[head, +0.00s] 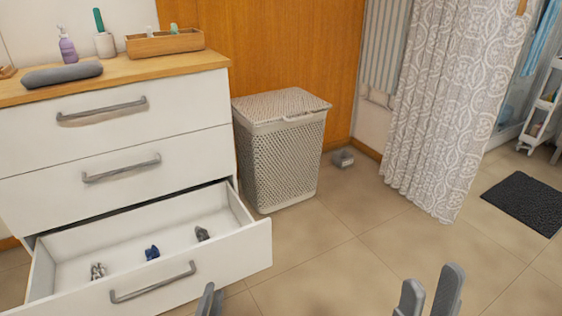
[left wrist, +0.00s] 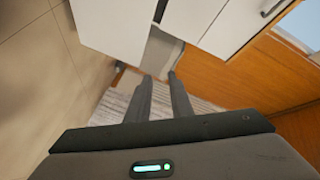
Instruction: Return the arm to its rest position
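My left gripper (head: 211,298) shows at the bottom edge of the head view, in front of the open bottom drawer (head: 190,283). Its two fingers also show in the left wrist view (left wrist: 159,76), with a gap between the tips and nothing held. My right gripper (head: 431,289) is at the bottom right of the head view, over the floor, with its fingers apart and empty. The rest of both arms is out of the head view.
The white dresser (head: 110,146) stands at left, with several small items in its open drawer. A wicker hamper (head: 279,150) stands beside it. A patterned curtain (head: 450,110) and dark mat (head: 525,203) are at right.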

